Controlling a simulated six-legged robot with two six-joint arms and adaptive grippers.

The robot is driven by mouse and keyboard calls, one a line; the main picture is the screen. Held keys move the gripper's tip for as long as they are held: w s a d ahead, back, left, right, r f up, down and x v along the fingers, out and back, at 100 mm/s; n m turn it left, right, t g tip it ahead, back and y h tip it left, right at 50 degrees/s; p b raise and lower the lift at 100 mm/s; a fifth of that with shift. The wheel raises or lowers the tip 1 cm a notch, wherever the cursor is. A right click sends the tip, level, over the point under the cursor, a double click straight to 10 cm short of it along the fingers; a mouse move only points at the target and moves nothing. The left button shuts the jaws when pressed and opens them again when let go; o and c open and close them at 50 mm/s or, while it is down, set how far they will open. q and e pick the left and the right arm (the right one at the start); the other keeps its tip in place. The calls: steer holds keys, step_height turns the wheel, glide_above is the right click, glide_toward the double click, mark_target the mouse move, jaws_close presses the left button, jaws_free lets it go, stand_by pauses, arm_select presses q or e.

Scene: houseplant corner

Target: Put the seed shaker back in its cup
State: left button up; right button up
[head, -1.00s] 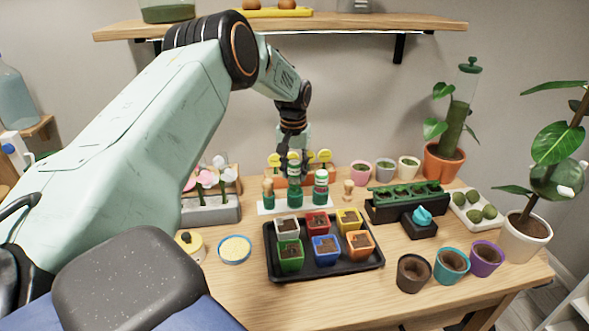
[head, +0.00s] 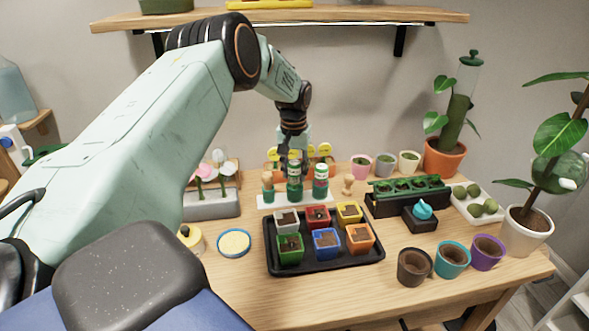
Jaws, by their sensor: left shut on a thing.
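My left gripper (head: 293,156) comes down from above over the white rack (head: 285,202) at the back of the table. It is shut on the seed shaker (head: 294,170), a small green and white container that is upright at the rack's middle place. A green cup (head: 294,191) shows directly under the shaker. I cannot tell whether the shaker is fully seated in it. A similar green and white container (head: 320,178) stands at the rack's right place, and a wooden-topped tool in a green holder (head: 268,186) stands at the left. My right gripper is not in view.
A black tray (head: 325,264) with several coloured pots lies in front of the rack. A wooden piece (head: 348,184) stands close to its right. A planter with flowers (head: 210,205) is to the left, and yellow labels (head: 324,150) stand behind.

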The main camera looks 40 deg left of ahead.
arm_select(q)
steer(key=shift+f+b, duration=0.3)
steer(key=shift+f, duration=0.35)
steer(key=o, duration=1.2)
steer(key=o, duration=0.4)
steer(key=shift+r+p, duration=3.3)
steer(key=shift+r, duration=0.3)
steer(key=shift+f, duration=0.25)
